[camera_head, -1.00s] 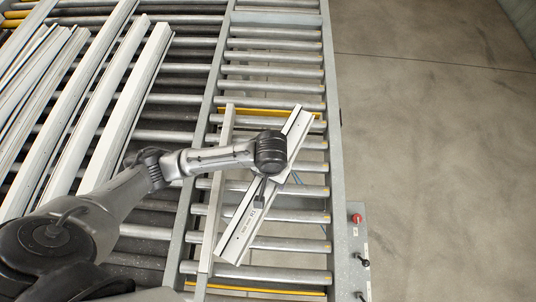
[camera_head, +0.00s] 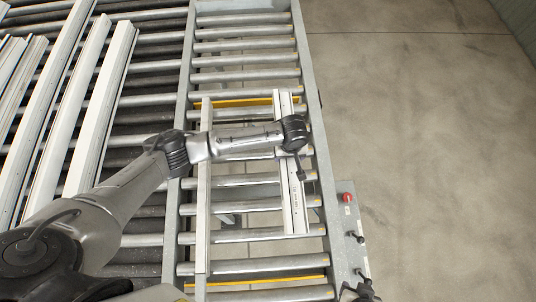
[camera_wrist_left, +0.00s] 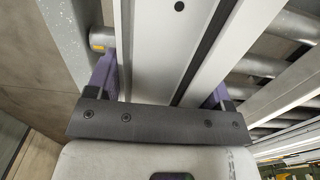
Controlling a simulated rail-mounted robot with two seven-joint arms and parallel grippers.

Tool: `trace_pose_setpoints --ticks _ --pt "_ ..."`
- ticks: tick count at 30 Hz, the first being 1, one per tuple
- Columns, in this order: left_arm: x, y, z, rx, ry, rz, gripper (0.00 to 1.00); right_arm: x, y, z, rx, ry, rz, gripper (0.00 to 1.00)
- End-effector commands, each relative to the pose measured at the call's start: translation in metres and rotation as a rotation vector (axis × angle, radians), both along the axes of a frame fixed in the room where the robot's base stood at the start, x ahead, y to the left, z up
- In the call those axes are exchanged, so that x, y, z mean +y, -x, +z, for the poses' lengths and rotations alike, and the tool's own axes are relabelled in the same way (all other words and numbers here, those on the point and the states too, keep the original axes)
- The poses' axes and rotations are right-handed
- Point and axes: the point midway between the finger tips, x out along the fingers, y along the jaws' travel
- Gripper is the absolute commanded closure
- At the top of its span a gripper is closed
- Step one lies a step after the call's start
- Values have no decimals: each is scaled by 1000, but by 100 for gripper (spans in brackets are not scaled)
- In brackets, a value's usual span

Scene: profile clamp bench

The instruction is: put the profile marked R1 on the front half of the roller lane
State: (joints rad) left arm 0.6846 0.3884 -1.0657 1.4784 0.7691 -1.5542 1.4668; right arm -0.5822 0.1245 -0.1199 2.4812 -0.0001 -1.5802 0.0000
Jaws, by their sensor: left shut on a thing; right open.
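A light grey profile (camera_head: 292,205) with small dark print near its lower end lies lengthwise over the roller lane (camera_head: 245,75), close to its right rail. The print is too small to read. My left gripper (camera_head: 301,170) is shut on this profile near its middle. In the left wrist view the profile (camera_wrist_left: 160,45) sits between the two purple fingers (camera_wrist_left: 160,85). I cannot tell whether it touches the rollers. My right gripper (camera_head: 360,291) is open at the bottom edge, right of the lane and partly cut off.
A narrow light bar (camera_head: 203,215) runs along the lane's left part. Yellow cross strips (camera_head: 240,102) mark the lane. Several long white profiles (camera_head: 100,110) lie on the dark rollers at left. A control box with a red button (camera_head: 347,197) is at right. The floor beyond is clear.

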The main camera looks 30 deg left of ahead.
Motion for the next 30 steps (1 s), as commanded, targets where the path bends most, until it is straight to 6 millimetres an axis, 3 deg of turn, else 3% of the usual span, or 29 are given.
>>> trace_pose_setpoints --ticks 1,3,12,23,30 --pt "11 -2 -14 -3 -1 1 70 1 0 -18 0 -2 -1 57" --pt "23 -2 -20 -4 -1 1 70 2 0 -29 1 -5 -3 57" --pt "56 -3 -36 -3 1 -2 70 3 -1 -56 0 -8 -6 57" --pt "63 -3 -41 -2 2 -2 70 2 -1 -64 -1 -7 -4 57" --pt "63 -3 -60 -3 1 -3 70 0 -1 -90 -2 1 0 57"
